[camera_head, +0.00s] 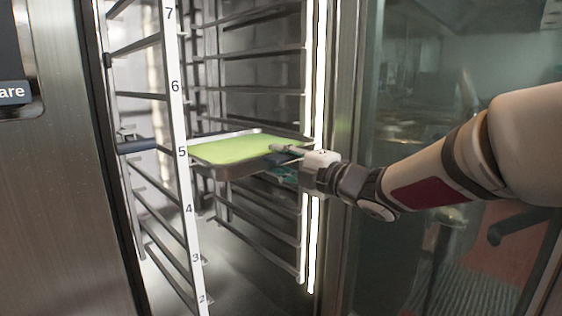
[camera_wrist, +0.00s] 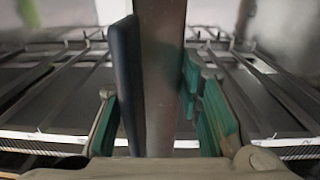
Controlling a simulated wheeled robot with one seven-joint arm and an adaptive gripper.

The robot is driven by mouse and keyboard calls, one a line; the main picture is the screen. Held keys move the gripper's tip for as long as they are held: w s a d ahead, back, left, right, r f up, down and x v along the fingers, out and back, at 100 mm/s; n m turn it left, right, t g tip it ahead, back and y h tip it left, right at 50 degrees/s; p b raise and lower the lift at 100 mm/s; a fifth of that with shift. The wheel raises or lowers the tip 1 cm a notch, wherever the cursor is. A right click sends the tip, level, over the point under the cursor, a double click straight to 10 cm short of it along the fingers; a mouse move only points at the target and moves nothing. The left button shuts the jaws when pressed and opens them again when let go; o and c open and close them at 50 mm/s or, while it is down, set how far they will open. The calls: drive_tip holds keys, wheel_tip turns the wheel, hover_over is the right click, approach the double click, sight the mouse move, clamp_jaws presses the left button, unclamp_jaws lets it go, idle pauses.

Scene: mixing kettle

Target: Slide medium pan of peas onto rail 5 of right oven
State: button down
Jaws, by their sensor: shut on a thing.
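The medium pan of peas (camera_head: 237,147), a shallow metal pan filled with bright green, is in the oven opening in the head view. It looks roughly level at the height of the label for rail 5 (camera_head: 182,152). My gripper (camera_head: 290,152) is shut on the pan's near right edge, in front of the rack. In the wrist view my gripper's fingers (camera_wrist: 165,110) stand either side of the pan's metal edge (camera_wrist: 160,60). Whether the pan's sides rest on the rails cannot be told.
The oven rack has a numbered white post (camera_head: 174,90) at the left and a bright light strip (camera_head: 320,70) at the right. Rails above and below the pan look empty. A steel panel (camera_head: 70,190) stands at left, and a glass door (camera_head: 400,120) at right beside my arm.

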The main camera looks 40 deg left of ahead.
drive_tip(key=shift+a+r, duration=0.2)
drive_tip(key=shift+r, duration=0.15)
drive_tip(key=shift+a, duration=1.05)
drive_tip(key=c, duration=1.1)
unclamp_jaws()
drive_tip(key=shift+o, duration=0.2)
drive_tip(key=shift+f, duration=0.2)
drive_tip(key=o, duration=0.5)
drive_tip(key=shift+w+f, duration=0.1)
drive_tip(key=shift+f, duration=0.2)
drive_tip(key=shift+d+r, duration=0.1)
drive_tip(key=shift+d, duration=0.05)
